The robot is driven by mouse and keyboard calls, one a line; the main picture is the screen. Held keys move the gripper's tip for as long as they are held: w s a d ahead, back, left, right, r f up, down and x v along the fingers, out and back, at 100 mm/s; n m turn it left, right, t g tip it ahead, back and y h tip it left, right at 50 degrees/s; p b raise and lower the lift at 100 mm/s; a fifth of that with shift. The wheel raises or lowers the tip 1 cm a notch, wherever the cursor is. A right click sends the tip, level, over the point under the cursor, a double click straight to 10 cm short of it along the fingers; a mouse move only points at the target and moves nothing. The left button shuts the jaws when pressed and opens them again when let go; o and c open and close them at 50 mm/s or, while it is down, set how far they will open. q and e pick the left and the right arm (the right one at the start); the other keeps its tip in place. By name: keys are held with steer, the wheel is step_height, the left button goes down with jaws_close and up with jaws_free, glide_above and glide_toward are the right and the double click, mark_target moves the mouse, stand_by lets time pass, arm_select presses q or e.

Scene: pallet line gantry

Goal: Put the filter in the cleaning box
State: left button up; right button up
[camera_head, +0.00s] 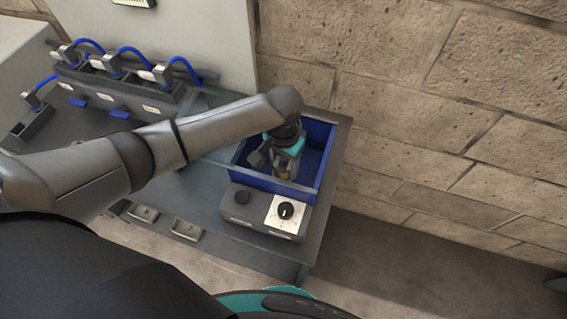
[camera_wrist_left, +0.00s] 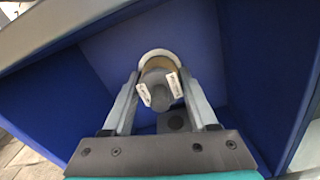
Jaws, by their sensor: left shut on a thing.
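The cleaning box, a blue open-topped box (camera_head: 318,151), stands at the right end of the workbench. Its blue walls and floor fill most of the left wrist view (camera_wrist_left: 266,60). My left gripper (camera_head: 284,171) reaches into the box from above. In the left wrist view its two fingers (camera_wrist_left: 160,94) are closed on the filter, a short grey cylinder with a tan, pale-rimmed round part (camera_wrist_left: 159,60). The filter is inside the box's outline. I cannot tell whether it touches the floor. In the head view the gripper mostly hides it. My right gripper is not in view.
A control panel (camera_head: 262,212) with a black knob and a white dial sits in front of the box. A row of grey housings (camera_head: 115,85) with blue hoses stands at the back left. A block wall (camera_head: 430,110) rises behind and right of the bench.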

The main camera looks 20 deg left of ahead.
mark_target(283, 158)
arm_select(q)
steer(key=shift+f, duration=0.15)
steer(key=o, duration=1.4)
step_height(283, 158, up, 12)
steer(key=p, duration=0.2)
steer(key=shift+r+p, duration=0.2)
steer(key=shift+p, duration=0.15)
